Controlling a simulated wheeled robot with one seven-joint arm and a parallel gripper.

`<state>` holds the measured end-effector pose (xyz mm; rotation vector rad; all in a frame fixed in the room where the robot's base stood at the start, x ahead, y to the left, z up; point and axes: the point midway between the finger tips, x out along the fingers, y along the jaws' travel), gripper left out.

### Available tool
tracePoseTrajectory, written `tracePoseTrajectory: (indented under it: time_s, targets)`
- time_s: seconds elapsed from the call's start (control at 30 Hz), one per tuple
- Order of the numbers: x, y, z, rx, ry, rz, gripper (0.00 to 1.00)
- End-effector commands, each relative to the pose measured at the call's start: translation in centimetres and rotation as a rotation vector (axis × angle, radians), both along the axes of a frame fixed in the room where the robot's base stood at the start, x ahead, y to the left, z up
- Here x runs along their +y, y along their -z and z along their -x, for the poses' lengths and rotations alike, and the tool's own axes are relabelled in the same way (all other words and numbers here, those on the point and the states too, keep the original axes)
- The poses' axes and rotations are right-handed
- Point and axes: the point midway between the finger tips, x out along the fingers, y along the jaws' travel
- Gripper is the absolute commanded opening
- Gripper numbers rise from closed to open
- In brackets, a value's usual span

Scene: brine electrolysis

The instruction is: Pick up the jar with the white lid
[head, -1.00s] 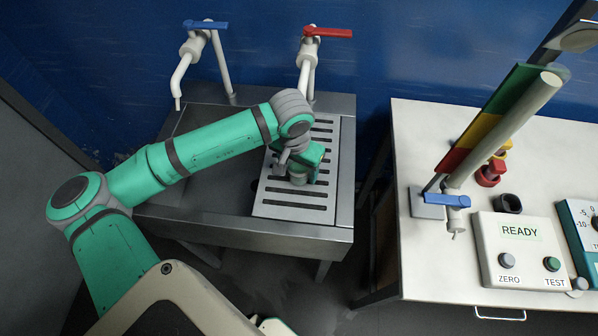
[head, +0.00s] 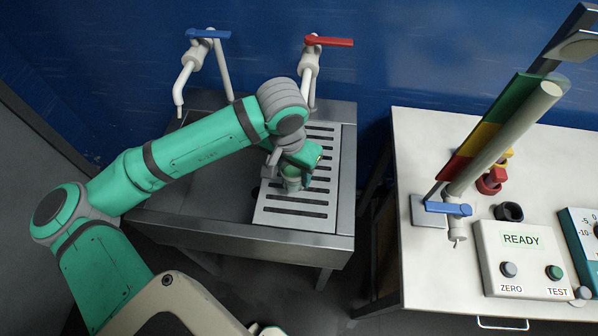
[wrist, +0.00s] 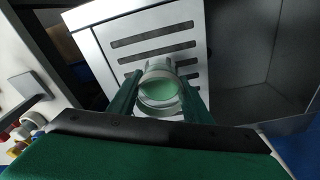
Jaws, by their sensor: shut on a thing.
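A small pale jar (head: 291,181) is between the fingers of my gripper (head: 291,168), over the slotted draining board at the right of the sink. In the wrist view the jar (wrist: 160,84) sits between the two dark green fingers, which are shut on it from both sides. It shows a whitish round rim and a pale green face inside it. I cannot make out a separate white lid. The jar seems a little above the slotted board, but the gap is hard to judge.
The slotted draining board (head: 294,215) is otherwise clear. Blue-handled (head: 208,34) and red-handled (head: 328,42) taps stand behind the sink. To the right, a white table (head: 425,270) bears a READY box (head: 522,262), a tilted coloured column (head: 490,135) and a black ring (head: 509,212).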

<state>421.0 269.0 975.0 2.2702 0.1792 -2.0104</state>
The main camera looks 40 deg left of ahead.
Motion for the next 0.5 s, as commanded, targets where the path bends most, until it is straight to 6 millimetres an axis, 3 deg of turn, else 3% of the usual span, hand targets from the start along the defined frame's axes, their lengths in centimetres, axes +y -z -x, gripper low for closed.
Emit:
tracePoseTrajectory:
  time_s: [0.1, 0.3, 0.5]
  targets:
    - [-0.6, -2.5, 2.3, -0.003, 0.000, 0.001, 0.13]
    - [-1.8, -4.3, 6.6, -0.001, 0.001, 0.000, 0.13]
    - [-2.4, -5.5, 9.2, -0.002, -0.001, 0.000, 0.13]
